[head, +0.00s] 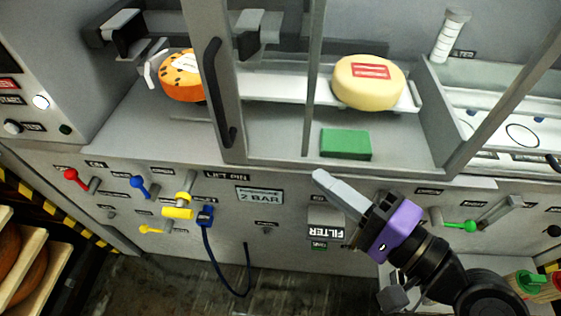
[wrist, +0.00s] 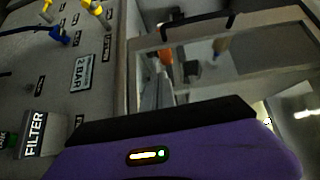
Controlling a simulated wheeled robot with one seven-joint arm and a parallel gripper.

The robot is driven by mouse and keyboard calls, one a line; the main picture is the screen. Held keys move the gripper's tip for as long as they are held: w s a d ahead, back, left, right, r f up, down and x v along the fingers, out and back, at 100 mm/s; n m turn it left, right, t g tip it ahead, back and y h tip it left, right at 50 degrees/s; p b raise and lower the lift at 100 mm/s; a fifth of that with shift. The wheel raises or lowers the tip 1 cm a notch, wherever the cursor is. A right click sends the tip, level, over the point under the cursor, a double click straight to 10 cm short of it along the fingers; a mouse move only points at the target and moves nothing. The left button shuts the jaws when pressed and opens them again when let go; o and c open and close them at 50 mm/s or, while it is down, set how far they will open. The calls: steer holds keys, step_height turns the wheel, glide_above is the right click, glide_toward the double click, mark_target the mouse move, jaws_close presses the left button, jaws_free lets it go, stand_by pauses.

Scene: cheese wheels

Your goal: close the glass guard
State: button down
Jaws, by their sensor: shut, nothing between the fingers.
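The glass guard (head: 310,80) is a grey-framed clear panel across the front of the machine's bay in the head view. Its black handle (head: 213,95) is on the left upright. The bay left of that upright is uncovered, with an orange cheese wheel (head: 180,78) partly behind the frame. A pale cheese wheel (head: 368,82) with a red label sits behind the glass. My gripper (head: 318,176) is shut and empty, in front of the lower frame and right of the handle. In the wrist view, the guard frame (wrist: 215,38) and the dark handle (wrist: 197,27) show beyond my fingers.
A green block (head: 346,144) lies on the bay floor. Below the bay, the front panel carries red (head: 72,175), blue (head: 140,186) and green (head: 460,226) levers, yellow valves (head: 178,207) and a blue plug (head: 205,215) with a hanging cable. Shelves with wheels (head: 28,265) stand at lower left.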

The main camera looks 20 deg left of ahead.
step_height(320, 180, up, 3)
steer(key=n+g+y, duration=0.1)
steer(key=g, duration=0.1)
steer(key=p, duration=0.2)
glide_above(259, 148)
steer(key=s+d, duration=0.3)
steer(key=s, duration=0.2)
steer(key=shift+a+f, duration=0.1)
steer(key=shift+a, duration=0.85)
steer(key=shift+a, duration=0.1)
